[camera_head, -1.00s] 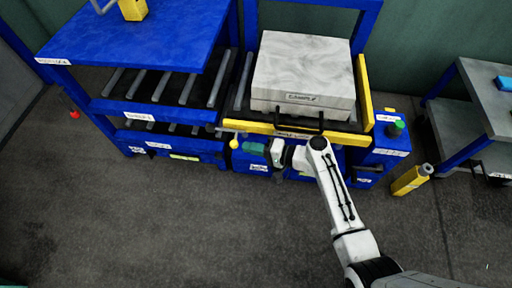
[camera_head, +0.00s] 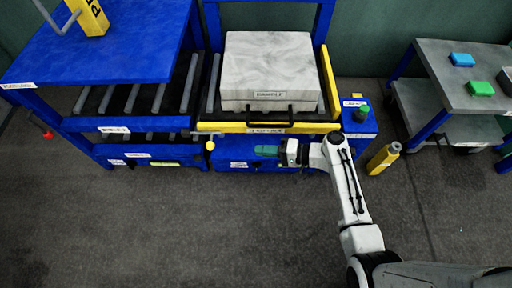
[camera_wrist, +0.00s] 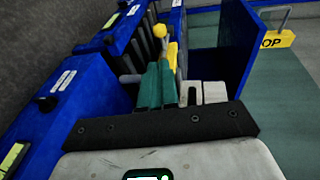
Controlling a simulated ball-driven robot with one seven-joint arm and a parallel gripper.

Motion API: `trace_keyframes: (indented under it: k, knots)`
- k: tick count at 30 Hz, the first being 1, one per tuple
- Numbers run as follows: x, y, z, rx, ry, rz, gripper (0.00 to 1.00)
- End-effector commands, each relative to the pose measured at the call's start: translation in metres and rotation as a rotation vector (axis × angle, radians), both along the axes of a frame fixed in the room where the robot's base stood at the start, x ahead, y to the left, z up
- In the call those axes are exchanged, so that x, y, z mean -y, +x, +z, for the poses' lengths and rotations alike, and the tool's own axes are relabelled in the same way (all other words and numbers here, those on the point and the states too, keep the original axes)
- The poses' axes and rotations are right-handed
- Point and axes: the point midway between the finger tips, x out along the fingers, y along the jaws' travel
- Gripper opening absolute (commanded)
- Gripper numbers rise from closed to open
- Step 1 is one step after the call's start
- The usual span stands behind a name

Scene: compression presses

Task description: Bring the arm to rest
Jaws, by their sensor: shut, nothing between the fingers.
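My arm (camera_head: 347,190) reaches up from the lower right in the head view, in front of the blue press. My gripper (camera_head: 258,152) has green fingers and points left, in front of the press's blue lower front. In the wrist view the green fingers (camera_wrist: 158,84) are together with nothing between them. A yellow ball knob (camera_wrist: 160,30) shows beyond the fingertips there; the same knob (camera_head: 210,146) is left of my gripper in the head view. Whether the fingers touch anything cannot be told.
A pale block labelled sample (camera_head: 268,65) sits on the press behind a black handle (camera_head: 264,117). A blue roller table (camera_head: 110,50) stands left. A green button (camera_head: 362,113), a yellow cylinder (camera_head: 383,158) and a grey cart (camera_head: 440,75) are right. The floor in front is clear.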

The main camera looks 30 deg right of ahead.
Motion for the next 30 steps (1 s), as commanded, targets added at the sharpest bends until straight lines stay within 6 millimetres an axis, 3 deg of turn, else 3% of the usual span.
trace_keyframes:
  k: [20,23,27,30]
  knots:
    - [-0.006,-0.006,-0.003,-0.011,-0.027,0.027,0.00]
    - [-0.021,-0.023,-0.011,-0.045,-0.119,0.101,0.00]
    - [-0.044,-0.069,-0.026,-0.132,-0.352,0.274,0.00]
    - [-0.047,-0.107,-0.029,-0.204,-0.546,0.390,0.00]
